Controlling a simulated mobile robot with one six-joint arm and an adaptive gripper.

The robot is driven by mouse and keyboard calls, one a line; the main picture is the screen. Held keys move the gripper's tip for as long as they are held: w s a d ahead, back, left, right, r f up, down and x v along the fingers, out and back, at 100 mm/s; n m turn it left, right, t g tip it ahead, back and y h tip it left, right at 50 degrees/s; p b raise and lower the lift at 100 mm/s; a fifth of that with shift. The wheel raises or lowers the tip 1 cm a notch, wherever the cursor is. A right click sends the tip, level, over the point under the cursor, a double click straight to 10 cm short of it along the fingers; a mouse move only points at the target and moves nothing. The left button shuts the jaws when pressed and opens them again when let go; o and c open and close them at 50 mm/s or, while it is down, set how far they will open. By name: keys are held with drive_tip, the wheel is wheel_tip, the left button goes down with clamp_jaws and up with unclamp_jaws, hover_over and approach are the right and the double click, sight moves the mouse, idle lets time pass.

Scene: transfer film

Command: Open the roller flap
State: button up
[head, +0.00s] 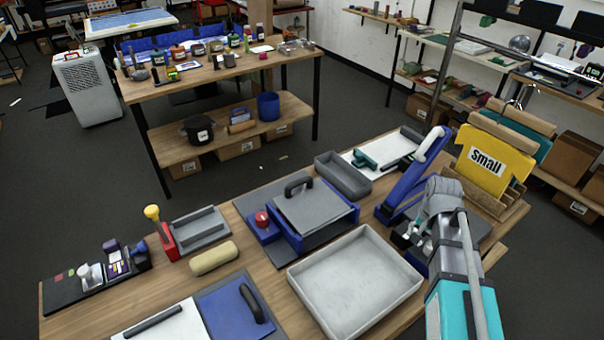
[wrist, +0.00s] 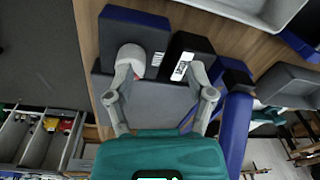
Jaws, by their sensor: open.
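A blue hinged part with a white roller (head: 434,145) along its upper end stands tilted up at the right of the bench; I take it for the roller flap. Its blue side (head: 402,197) runs down to a dark base. It also shows in the wrist view as a blue bar (wrist: 236,130) right of my gripper. My gripper (head: 412,235) is in front of the flap's lower end, low over the dark base.
A grey tray (head: 345,285) lies left of my gripper. A blue press with a grey lid (head: 312,208) stands beyond it. A grey bin (head: 342,176) is behind the press.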

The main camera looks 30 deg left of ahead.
drive_tip(key=w+a+r+m+p, duration=0.1)
drive_tip(key=w+a+r+p, duration=0.25)
drive_tip(key=a, duration=0.65)
drive_tip(key=w+a+r+m+p, duration=0.15)
drive_tip(key=a+r, duration=0.25)
drive_tip(key=a, duration=0.5)
wheel_tip(320, 180, up, 5)
drive_tip(key=m+y+p, duration=0.1)
drive_tip(key=y+p, duration=0.1)
drive_tip(key=p, duration=0.4)
hover_over(300, 180)
drive_tip(key=s+d, duration=0.1)
drive_tip(key=d, duration=0.1)
drive_tip(key=shift+s+d+r, duration=0.1)
drive_tip(key=shift+d, duration=0.05)
drive_tip(key=b+x, duration=0.6)
drive_tip(key=x, duration=0.1)
drive_tip(key=b+x, duration=0.6)
drive_tip(key=b, duration=0.1)
drive_tip(key=shift+w+d+f, duration=0.15)
drive_tip(key=shift+w+f, duration=0.1)
drive_tip(key=shift+f, duration=0.15)
drive_tip(key=shift+c, duration=0.3)
